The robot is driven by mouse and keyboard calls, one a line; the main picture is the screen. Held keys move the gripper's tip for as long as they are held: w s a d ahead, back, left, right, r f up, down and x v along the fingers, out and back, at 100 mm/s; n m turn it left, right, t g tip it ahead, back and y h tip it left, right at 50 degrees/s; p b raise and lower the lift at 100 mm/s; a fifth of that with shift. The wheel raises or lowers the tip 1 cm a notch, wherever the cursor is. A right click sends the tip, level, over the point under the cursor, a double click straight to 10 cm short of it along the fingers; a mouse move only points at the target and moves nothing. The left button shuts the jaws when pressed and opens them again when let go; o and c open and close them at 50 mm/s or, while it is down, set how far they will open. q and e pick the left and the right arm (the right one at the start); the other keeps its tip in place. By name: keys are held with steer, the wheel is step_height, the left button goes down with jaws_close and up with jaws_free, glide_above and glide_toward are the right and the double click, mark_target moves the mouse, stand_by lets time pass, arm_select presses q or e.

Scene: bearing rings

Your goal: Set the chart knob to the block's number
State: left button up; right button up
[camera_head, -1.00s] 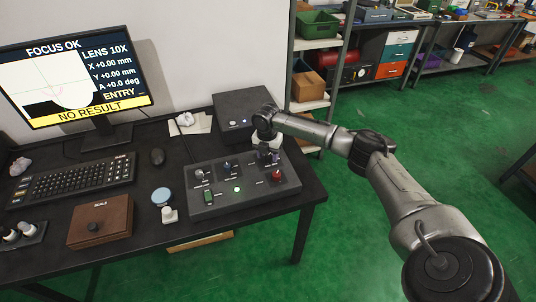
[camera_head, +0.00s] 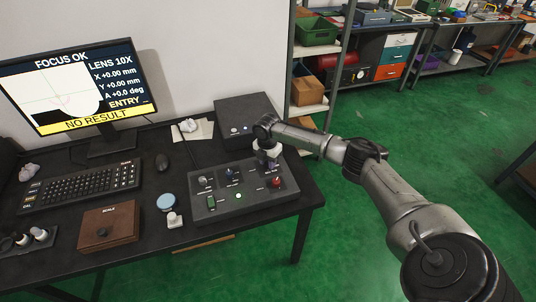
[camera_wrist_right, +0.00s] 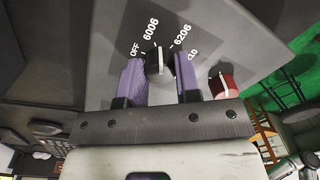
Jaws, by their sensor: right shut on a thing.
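The chart knob (camera_wrist_right: 160,60) is black with a white pointer line, on the dark control panel (camera_head: 219,207). In the right wrist view the labels OFF, 6006, 6206 and a partly hidden one ending in 10 fan around it. The pointer line points up, roughly between 6006 and 6206; the exact setting is hard to tell. My right gripper (camera_wrist_right: 161,78) has its purple fingers on both sides of the knob, shut on it. In the head view it stands over the panel's right part (camera_head: 268,160). A small pale block (camera_head: 174,219) sits left of the panel; its number is not legible. My left gripper is out of view.
A red knob (camera_wrist_right: 222,84) sits close right of the fingers. Other panel knobs (camera_head: 202,182), a green switch and a lit green button lie to the left. A brown box (camera_head: 110,229), keyboard (camera_head: 82,186) and monitor (camera_head: 78,88) showing NO RESULT occupy the desk.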

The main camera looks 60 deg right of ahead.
steer(key=m+p, duration=0.5)
steer(key=p, duration=0.1)
steer(key=shift+r+m+p, duration=0.25)
steer(key=shift+m+p, duration=0.1)
steer(key=shift+m, duration=0.05)
steer(key=m+p, duration=0.2)
steer(key=shift+m, duration=0.3)
steer(key=m+p, duration=0.2)
steer(key=m, duration=0.1)
steer(key=shift+f+m+p, duration=0.1)
steer(key=shift+m+p, duration=0.2)
steer(key=m+p, duration=0.1)
steer(key=m, duration=0.1)
steer(key=shift+m, duration=0.4)
steer(key=m+p, duration=0.2)
steer(key=m, duration=0.2)
steer(key=shift+m, duration=0.3)
steer(key=m+p, duration=0.1)
steer(key=m, duration=0.2)
steer(key=shift+s+t, duration=0.1)
steer(key=shift+t, duration=0.2)
steer(key=m+p, duration=0.1)
steer(key=m, duration=0.3)
steer(key=shift+f, duration=0.15)
steer(key=shift+m, duration=0.4)
steer(key=shift+p, duration=0.3)
